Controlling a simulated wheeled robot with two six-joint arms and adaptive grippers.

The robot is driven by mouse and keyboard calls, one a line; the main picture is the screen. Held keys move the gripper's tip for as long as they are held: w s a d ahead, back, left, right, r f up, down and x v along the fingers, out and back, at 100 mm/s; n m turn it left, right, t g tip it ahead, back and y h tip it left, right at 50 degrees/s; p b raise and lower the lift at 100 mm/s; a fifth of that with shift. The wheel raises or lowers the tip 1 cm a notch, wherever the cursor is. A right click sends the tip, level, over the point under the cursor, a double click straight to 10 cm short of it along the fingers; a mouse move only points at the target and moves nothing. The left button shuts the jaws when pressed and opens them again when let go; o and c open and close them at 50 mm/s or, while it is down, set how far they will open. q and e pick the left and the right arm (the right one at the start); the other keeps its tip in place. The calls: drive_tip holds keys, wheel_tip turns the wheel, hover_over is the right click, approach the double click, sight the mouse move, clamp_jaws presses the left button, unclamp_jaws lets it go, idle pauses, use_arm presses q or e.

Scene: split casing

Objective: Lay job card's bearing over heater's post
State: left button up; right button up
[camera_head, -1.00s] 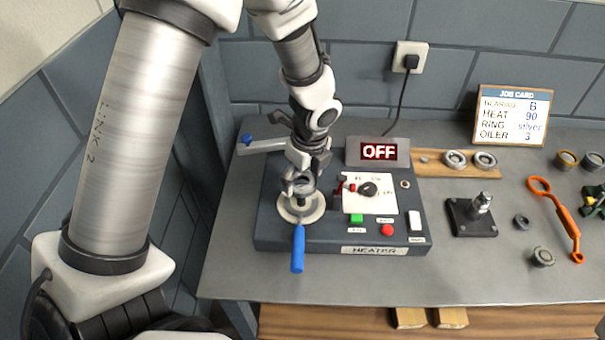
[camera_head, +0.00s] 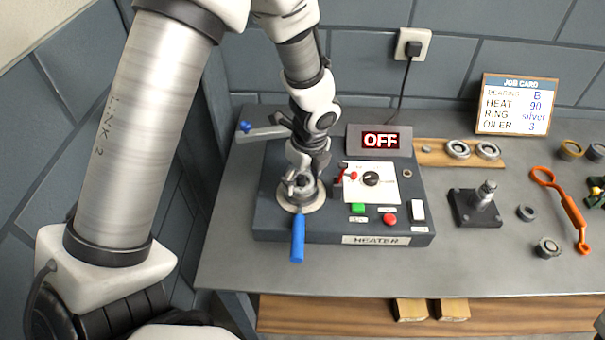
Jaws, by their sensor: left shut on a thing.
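The job card (camera_head: 515,104) stands at the back right and reads BEARING B, HEAT 90, RING silver, OILER 3. The heater (camera_head: 340,226) is a dark box with an OFF display (camera_head: 380,141), buttons and a dial. Its post is at the left, on a pale round plate (camera_head: 316,204), mostly hidden by my left gripper. My left gripper (camera_head: 299,190) points down over the plate and is shut on a small grey ring-like bearing, partly hidden between its fingers. I cannot tell whether the bearing is around the post or just above it.
Two bearings (camera_head: 458,149) sit on a wooden board (camera_head: 430,155) behind. A black block with a metal shaft (camera_head: 475,207), loose rings (camera_head: 547,247) and an orange tool (camera_head: 566,206) lie to the right. A blue handle (camera_head: 298,238) sticks out in front of the heater.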

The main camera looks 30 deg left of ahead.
use_arm(q)
drive_tip(key=shift+f+b, duration=0.35)
drive_tip(key=shift+f, duration=0.35)
drive_tip(key=shift+f, duration=0.1)
drive_tip(key=o, duration=1.4)
wheel_tip(320, 180, up, 10)
drive_tip(key=p, duration=1.1)
drive_tip(key=shift+r, duration=0.2)
drive_tip(key=shift+f, duration=0.1)
